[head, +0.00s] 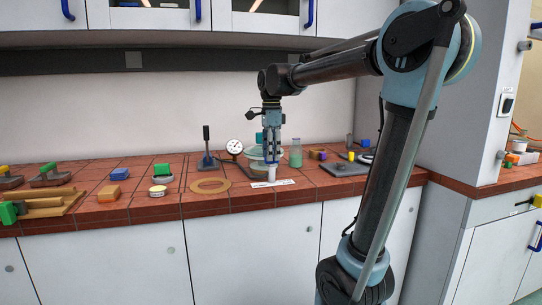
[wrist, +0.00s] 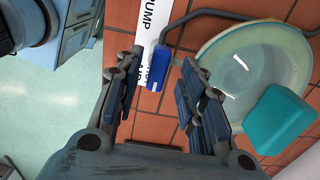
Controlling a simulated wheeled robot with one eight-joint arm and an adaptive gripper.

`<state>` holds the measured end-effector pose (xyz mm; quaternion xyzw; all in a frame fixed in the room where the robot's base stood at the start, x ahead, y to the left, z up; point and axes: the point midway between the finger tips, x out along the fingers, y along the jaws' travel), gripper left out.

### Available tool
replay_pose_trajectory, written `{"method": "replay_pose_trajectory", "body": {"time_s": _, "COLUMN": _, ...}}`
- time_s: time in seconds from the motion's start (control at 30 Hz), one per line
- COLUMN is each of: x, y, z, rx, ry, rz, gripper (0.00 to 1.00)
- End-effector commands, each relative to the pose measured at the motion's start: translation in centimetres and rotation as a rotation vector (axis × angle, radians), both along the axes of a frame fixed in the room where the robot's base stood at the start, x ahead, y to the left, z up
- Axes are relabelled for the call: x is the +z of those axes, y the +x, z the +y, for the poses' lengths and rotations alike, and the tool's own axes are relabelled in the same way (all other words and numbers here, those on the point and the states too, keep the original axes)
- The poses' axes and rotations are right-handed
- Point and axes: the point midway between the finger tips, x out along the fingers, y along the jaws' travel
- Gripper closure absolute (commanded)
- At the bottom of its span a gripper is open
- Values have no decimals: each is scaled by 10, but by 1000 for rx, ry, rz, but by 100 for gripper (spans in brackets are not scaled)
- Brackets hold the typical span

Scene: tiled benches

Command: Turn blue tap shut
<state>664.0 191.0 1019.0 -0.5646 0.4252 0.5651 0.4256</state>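The blue tap handle (wrist: 157,68) shows in the wrist view as a short rounded blue piece over the edge of a white label strip (wrist: 147,28) lettered "PUMP". A grey bent pipe (wrist: 215,12) runs beside it. My gripper (wrist: 160,78) is open, with a finger on each side of the handle in the picture and a visible gap to each. I cannot tell how far below the fingertips the handle is. In the head view my gripper (head: 271,155) points down over the bench, near the label (head: 272,183); the tap handle cannot be made out there.
A pale glass bowl (wrist: 228,55) with a teal block (wrist: 280,118) is close beside the right finger. In the head view a dial gauge (head: 234,147) and a dark-handled stand (head: 207,150) are left of my gripper, and a greenish bottle (head: 296,154) is right. A tan ring (head: 211,186) lies in front.

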Motion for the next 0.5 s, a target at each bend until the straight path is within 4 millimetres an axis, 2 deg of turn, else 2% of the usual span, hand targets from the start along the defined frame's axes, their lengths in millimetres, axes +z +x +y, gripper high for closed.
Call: {"method": "replay_pose_trajectory", "body": {"time_s": 0.5, "x": 87, "y": 1, "z": 1, "rx": 1, "ry": 1, "rz": 0, "gripper": 63}}
